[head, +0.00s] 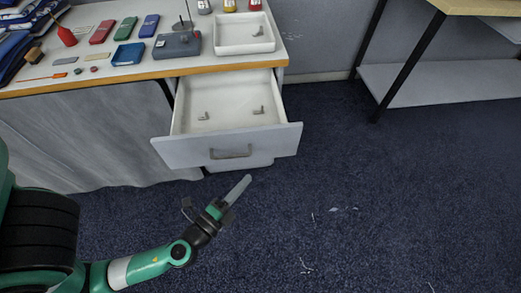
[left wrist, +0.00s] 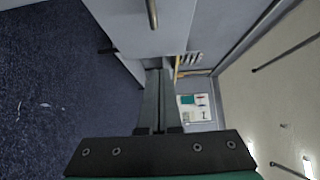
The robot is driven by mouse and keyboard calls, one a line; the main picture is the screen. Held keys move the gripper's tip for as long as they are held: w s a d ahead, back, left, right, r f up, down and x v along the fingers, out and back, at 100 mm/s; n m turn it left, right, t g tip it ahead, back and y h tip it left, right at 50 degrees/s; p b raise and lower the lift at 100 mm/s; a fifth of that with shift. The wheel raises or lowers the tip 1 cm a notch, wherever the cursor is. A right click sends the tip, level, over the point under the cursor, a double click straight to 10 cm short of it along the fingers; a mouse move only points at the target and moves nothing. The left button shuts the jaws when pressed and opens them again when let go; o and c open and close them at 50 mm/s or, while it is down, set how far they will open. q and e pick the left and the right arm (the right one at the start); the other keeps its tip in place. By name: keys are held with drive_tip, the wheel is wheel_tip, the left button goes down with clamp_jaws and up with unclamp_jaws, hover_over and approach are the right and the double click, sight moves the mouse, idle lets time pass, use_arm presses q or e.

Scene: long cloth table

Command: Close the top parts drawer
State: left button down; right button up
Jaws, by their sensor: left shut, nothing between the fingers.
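The top parts drawer (head: 229,141) is pulled out from under the table in the head view, with a grey front and a bar handle (head: 231,152). Two small grey metal parts lie inside it. My left gripper (head: 246,179) is shut and empty, in front of and below the drawer front, apart from it. In the left wrist view my shut fingers (left wrist: 158,98) point toward the cabinet, and the handle (left wrist: 152,13) shows at the top. My right gripper is not in view.
The table (head: 140,75) above holds a white tray (head: 244,47), coloured cases and small tools. A second table with a lower shelf (head: 440,82) stands at the right. The blue carpet (head: 380,200) in front of the drawer is mostly clear, with a few light scraps.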

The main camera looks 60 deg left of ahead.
use_arm(q)
drive_tip(key=x, duration=0.3)
drive_tip(key=a+p+x, duration=0.1)
drive_tip(key=x, duration=0.3)
drive_tip(key=s+a+p+x, duration=0.1)
drive_tip(key=x, duration=0.3)
drive_tip(key=shift+r, duration=0.15)
drive_tip(key=shift+w+a+p, duration=0.1)
drive_tip(key=shift+a+p, duration=0.25)
drive_tip(key=shift+a, duration=0.15)
